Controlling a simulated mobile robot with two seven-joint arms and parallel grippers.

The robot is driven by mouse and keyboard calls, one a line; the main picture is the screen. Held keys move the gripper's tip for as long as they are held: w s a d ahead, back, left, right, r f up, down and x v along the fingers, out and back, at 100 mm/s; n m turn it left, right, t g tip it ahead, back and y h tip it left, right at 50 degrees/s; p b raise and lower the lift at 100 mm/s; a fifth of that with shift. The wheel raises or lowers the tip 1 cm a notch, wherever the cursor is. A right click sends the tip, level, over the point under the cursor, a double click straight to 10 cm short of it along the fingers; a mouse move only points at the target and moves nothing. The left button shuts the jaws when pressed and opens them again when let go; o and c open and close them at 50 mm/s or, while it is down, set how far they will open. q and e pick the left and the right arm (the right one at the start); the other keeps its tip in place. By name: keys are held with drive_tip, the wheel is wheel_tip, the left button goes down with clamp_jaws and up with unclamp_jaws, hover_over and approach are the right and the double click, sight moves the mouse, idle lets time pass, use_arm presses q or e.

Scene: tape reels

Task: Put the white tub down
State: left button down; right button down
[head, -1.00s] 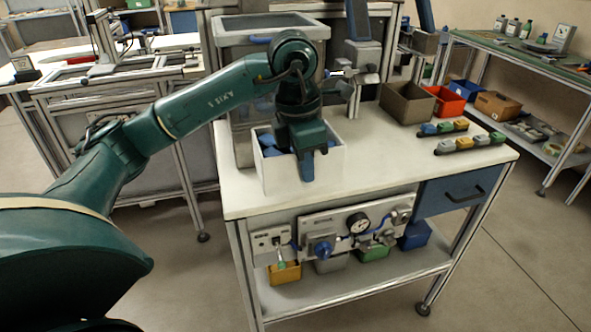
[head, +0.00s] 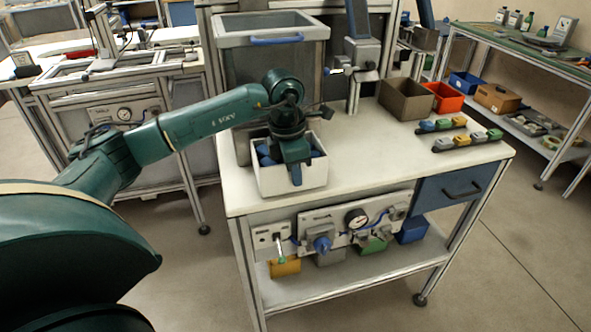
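The white tub (head: 272,183) is at the front left of the white workbench top (head: 365,160). It is upright, with blue items (head: 263,152) inside. Its base looks to be on the bench top, though a very small gap cannot be ruled out. My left gripper (head: 295,174) reaches down over the tub's front wall, with one finger in front of that wall and the other hidden behind it. It looks shut on the wall. My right gripper is not in view.
A grey bin with a blue handle (head: 276,40) stands behind the tub. A brown box (head: 406,100) and an orange box (head: 443,98) stand at the back right. Small coloured parts (head: 467,141) lie at the right. The bench's middle is clear.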

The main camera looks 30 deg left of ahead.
use_arm(q)
drive_tip(key=shift+f, duration=0.15)
drive_tip(key=c, duration=1.6)
unclamp_jaws()
